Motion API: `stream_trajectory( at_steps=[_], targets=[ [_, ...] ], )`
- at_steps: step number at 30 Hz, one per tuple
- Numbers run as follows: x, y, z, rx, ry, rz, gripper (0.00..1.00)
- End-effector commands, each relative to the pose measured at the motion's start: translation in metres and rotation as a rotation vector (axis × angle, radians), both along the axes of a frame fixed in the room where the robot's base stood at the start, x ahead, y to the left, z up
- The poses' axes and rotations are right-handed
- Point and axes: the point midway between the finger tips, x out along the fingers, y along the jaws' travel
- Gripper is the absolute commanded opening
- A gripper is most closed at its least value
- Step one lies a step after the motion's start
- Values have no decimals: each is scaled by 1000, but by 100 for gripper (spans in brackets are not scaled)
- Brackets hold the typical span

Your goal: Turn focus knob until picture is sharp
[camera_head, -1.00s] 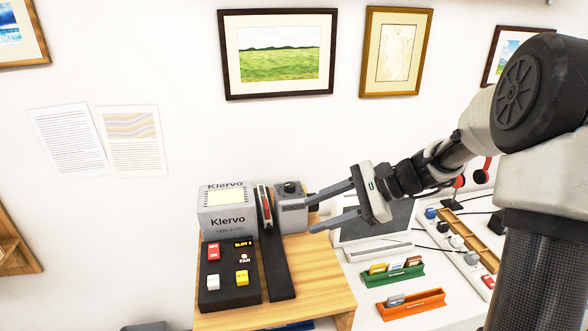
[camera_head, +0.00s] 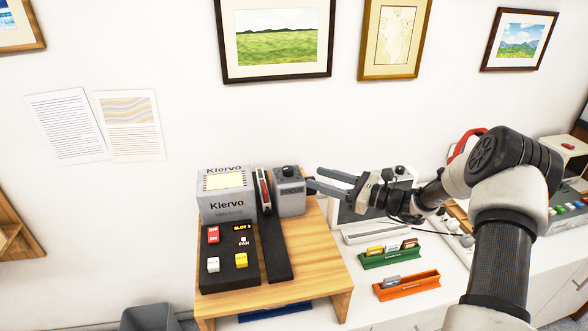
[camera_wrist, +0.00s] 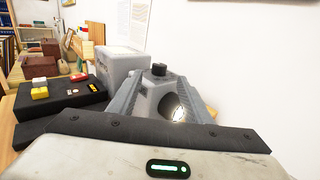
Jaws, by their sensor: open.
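The grey Kiervo projector (camera_head: 227,205) stands on a wooden stand, with a pale lit panel on its top. To its right is a grey box marked FOCUS (camera_head: 291,196), with the black focus knob (camera_head: 289,171) on top. My gripper (camera_head: 311,179) is open and empty, its fingers pointing left at the right side of the focus box. In the wrist view, the knob (camera_wrist: 159,69) stands upright between and just beyond the fingertips (camera_wrist: 157,80). Contact with the box cannot be told.
A black control panel (camera_head: 229,258) with red, white and yellow switches lies in front of the projector. Green (camera_head: 390,256) and orange (camera_head: 407,285) slide racks and a white-framed screen (camera_head: 377,205) are to the right. Framed prints (camera_head: 277,42) hang on the wall behind.

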Motion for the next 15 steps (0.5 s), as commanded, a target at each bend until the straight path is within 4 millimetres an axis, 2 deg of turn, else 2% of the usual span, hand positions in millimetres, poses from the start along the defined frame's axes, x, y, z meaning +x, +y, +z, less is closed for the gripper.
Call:
stream_trajectory(
  at_steps=[3, 9, 15],
  targets=[
    [13, 25, 1, 0, 1, 3, 45],
    [32, 58, 0, -1, 0, 3, 45],
    [43, 76, 0, -2, 1, 1, 45]
  ],
)
